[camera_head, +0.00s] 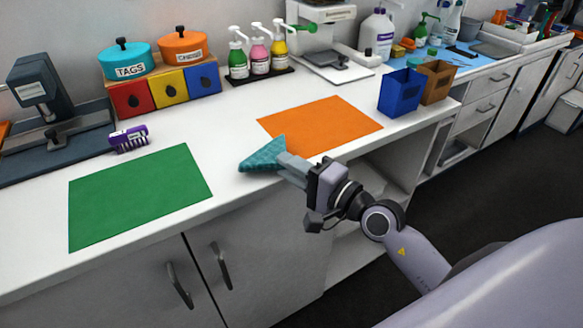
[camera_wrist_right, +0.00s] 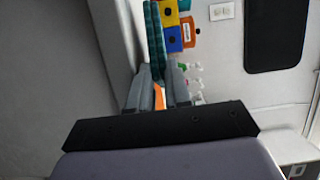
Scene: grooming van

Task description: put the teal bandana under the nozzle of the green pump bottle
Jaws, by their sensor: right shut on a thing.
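The teal bandana (camera_head: 261,156) is a folded triangle at my right gripper's tips, over the counter between the green and orange mats. My right gripper (camera_head: 287,165) is shut on its corner; I cannot tell if the cloth touches the counter. In the right wrist view the bandana (camera_wrist_right: 154,38) stretches away from the fingers (camera_wrist_right: 158,80). The green pump bottle (camera_head: 238,56) stands upright at the back, left of a pink (camera_head: 259,54) and a yellow (camera_head: 278,50) one. Its white nozzle shows at the top. My left gripper is out of view.
A dark tray (camera_head: 262,77) holds the pump bottles. The orange mat (camera_head: 318,126) and green mat (camera_head: 140,194) lie flat. A purple brush (camera_head: 129,138), coloured drawers (camera_head: 170,88) and blue bin (camera_head: 400,92) stand nearby. Another green pump bottle (camera_head: 421,32) is far right.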

